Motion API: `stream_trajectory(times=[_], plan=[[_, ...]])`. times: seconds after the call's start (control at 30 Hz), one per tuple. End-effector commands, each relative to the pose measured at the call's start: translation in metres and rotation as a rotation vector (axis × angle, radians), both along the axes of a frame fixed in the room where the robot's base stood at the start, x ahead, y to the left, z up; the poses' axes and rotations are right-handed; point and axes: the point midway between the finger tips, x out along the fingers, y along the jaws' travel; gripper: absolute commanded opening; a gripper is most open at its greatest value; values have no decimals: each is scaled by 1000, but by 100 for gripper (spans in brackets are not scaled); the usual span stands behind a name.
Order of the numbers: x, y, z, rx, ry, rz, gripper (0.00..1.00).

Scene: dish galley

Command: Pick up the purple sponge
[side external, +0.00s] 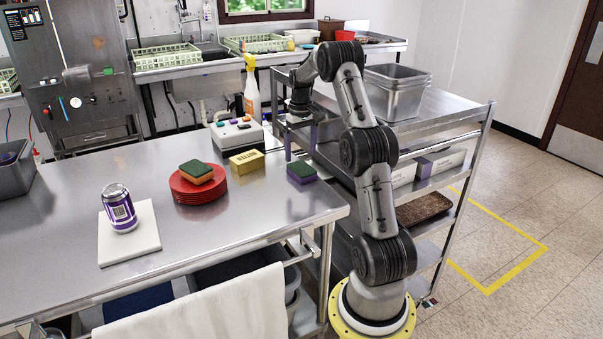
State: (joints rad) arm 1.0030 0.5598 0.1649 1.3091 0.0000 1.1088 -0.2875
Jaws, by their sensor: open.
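The purple sponge (302,179) has a dark green top and lies flat near the right end of the steel table (250,217). My gripper (300,154) points down above the sponge. Its two fingers are spread apart, with nothing visible between them. The fingertips appear a little above the sponge; from this single view I cannot tell the exact gap or whether they are centred over it.
A yellow butter box (246,161) and a white button box (237,134) stand left of the sponge. Red plates (199,193) bear a green-and-orange sponge (196,173). A purple can (119,209) stands on a white board (130,247). A spray bottle (251,93) stands behind. Table front is clear.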

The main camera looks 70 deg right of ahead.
Motion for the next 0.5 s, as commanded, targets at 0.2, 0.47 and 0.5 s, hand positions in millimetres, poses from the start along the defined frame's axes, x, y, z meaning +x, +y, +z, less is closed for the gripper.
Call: stream_trajectory(times=[0.2,0.47,0.5], plan=[[-1,-2,-18,2,1,0,100],[-1,-4,-51,1,1,0,100],[-1,-4,-53,0,0,0,100]])
